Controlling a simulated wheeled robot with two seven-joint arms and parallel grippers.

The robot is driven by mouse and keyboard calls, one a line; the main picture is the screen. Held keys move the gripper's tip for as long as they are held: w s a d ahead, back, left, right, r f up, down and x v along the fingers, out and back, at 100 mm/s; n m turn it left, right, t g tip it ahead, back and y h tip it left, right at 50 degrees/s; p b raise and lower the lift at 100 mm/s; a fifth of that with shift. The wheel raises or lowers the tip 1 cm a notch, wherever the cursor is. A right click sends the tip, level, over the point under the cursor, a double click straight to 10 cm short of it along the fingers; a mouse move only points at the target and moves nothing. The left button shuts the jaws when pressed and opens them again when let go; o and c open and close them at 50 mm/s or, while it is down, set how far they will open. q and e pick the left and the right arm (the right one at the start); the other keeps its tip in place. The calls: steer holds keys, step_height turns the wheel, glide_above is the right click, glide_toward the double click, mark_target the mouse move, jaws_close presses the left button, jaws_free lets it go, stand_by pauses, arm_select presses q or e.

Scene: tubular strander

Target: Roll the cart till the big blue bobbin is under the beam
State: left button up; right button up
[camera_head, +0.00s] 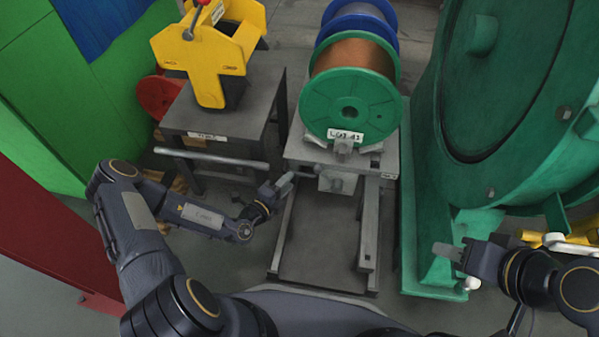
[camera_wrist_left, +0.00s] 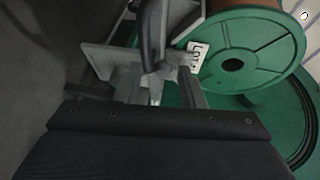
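The blue bobbin (camera_head: 357,18) stands behind a green-flanged bobbin wound with copper-coloured wire (camera_head: 351,105), which hides part of it. Both are over a grey stand or cart (camera_head: 298,150) with a low frame and a bracket at its front. My left gripper (camera_head: 284,184) is just left of that bracket; I cannot tell whether it touches. The left wrist view shows the bracket (camera_wrist_left: 122,60) and the green flange (camera_wrist_left: 255,65) close ahead. Its finger gap is unclear. My right gripper (camera_head: 459,267) appears open and empty, in front of the green machine. I cannot make out the beam.
A dark table (camera_head: 235,128) with a front bar carries a yellow block (camera_head: 205,60) at the left. A red round thing (camera_head: 158,96) is behind it. The large green machine (camera_head: 500,100) crowds the right side. A red beam-like edge (camera_head: 45,235) is at the lower left.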

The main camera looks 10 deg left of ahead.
mark_target(298, 175)
arm_select(q)
steer(key=shift+n+y, duration=0.3)
steer(key=shift+n, duration=0.4)
steer(key=b+x, duration=0.1)
steer(key=x, duration=0.1)
steer(key=f+b+x, duration=0.1)
steer(key=x, duration=0.2)
steer(key=b+x, duration=0.1)
steer(key=x, duration=0.2)
steer(key=shift+s+a+f, duration=0.1)
steer(key=shift+s+f, duration=0.1)
steer(key=shift+f, duration=0.15)
steer(key=shift+c, duration=0.3)
jaws_close()
